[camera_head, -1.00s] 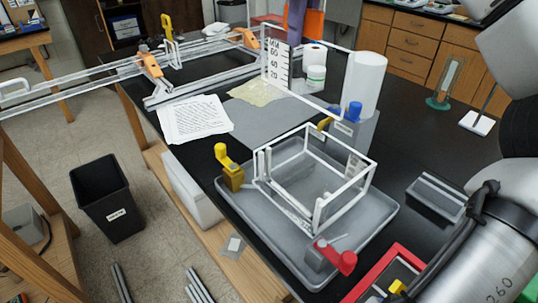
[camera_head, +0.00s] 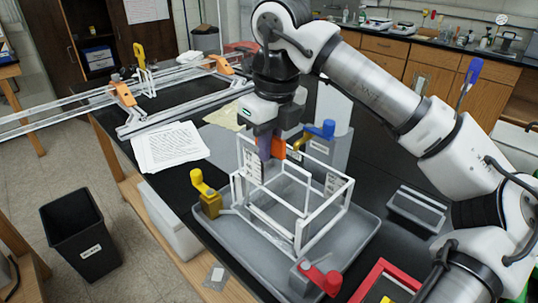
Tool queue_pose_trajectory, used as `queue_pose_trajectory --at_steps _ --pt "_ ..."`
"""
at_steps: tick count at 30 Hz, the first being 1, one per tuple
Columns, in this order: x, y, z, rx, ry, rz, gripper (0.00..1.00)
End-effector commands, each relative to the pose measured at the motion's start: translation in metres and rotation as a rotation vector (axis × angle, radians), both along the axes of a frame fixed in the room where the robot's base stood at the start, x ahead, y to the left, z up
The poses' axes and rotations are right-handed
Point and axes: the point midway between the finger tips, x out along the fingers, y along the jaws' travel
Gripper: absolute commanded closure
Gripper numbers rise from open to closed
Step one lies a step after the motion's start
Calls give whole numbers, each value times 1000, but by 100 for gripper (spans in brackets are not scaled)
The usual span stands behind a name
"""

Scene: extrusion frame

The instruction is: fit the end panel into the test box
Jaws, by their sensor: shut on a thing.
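The test box (camera_head: 326,206) is an open white-edged frame in a grey tray (camera_head: 345,248). My gripper (camera_head: 271,150), with one purple and one orange finger, is shut on the end panel (camera_head: 252,166), a clear white-edged plate with a printed scale. The panel is upright over the box's far left part, its top above the box's rim. The fingers hide part of the panel. I cannot tell whether its lower edge is inside the box or touching it. A yellow clamp (camera_head: 206,196), a blue clamp (camera_head: 321,131) and a red clamp (camera_head: 319,279) stand around the box.
A printed sheet (camera_head: 172,147) and a rail frame with orange brackets (camera_head: 123,93) lie at the left of the black bench. A black bin (camera_head: 80,238) stands on the floor.

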Motion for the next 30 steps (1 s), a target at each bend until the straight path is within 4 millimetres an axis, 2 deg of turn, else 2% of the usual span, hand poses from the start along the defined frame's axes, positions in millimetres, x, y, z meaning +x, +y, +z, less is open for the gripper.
queue_pose_trajectory --at_steps 3,6,28,29,30 --pt "0 0 -18 1 3 1 100" --pt "0 0 -27 0 1 1 100" --pt "0 0 -40 0 0 0 100" --pt "0 0 -40 -1 1 0 90" --pt "0 0 -40 -1 1 0 85"
